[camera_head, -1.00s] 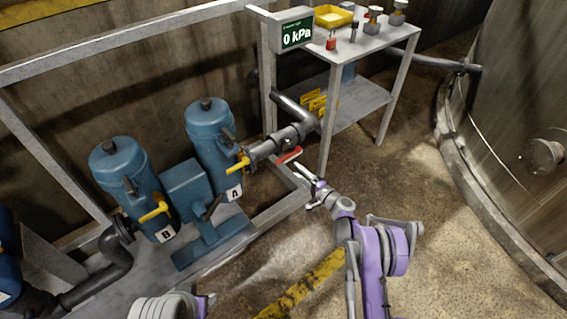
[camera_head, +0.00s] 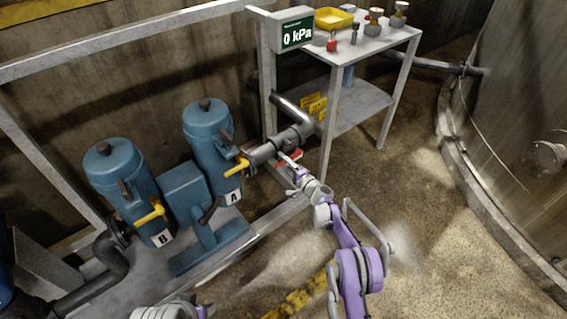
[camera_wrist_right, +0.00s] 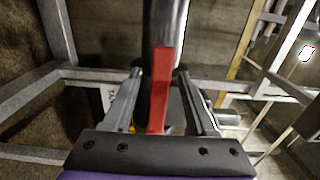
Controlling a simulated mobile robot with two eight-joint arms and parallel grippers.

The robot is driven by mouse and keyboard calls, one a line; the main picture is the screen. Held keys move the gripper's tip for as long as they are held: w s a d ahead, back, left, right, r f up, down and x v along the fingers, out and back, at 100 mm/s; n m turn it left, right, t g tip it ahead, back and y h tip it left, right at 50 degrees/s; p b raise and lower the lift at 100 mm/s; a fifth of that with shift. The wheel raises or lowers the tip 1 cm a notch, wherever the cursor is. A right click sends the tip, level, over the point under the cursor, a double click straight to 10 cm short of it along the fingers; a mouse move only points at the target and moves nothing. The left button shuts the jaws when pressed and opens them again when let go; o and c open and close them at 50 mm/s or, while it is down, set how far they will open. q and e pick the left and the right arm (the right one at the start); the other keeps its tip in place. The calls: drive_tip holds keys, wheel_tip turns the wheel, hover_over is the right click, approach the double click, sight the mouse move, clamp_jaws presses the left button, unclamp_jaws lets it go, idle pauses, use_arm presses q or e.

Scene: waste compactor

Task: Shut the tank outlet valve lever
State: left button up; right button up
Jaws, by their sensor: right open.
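The red valve lever (camera_head: 284,161) sits on the dark grey pipe (camera_head: 268,149) to the right of filter A, partly covered by my gripper in the head view. My right gripper (camera_head: 288,158) is at the lever. In the right wrist view the red lever (camera_wrist_right: 160,92) stands upright in the picture between the two open fingers of my right gripper (camera_wrist_right: 164,78). Gaps show on both sides, so the fingers look apart from it. Of my left arm only a pale link shows at the bottom edge in the head view; its gripper is not seen.
Blue filters A (camera_head: 209,140) and B (camera_head: 118,182) with yellow levers stand left. A metal table (camera_head: 350,55) with a yellow tray stands behind. The gauge (camera_head: 297,33) reads 0 kPa. A large tank (camera_head: 520,110) is at right. The floor between is clear.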

clamp_jaws()
idle(1.4)
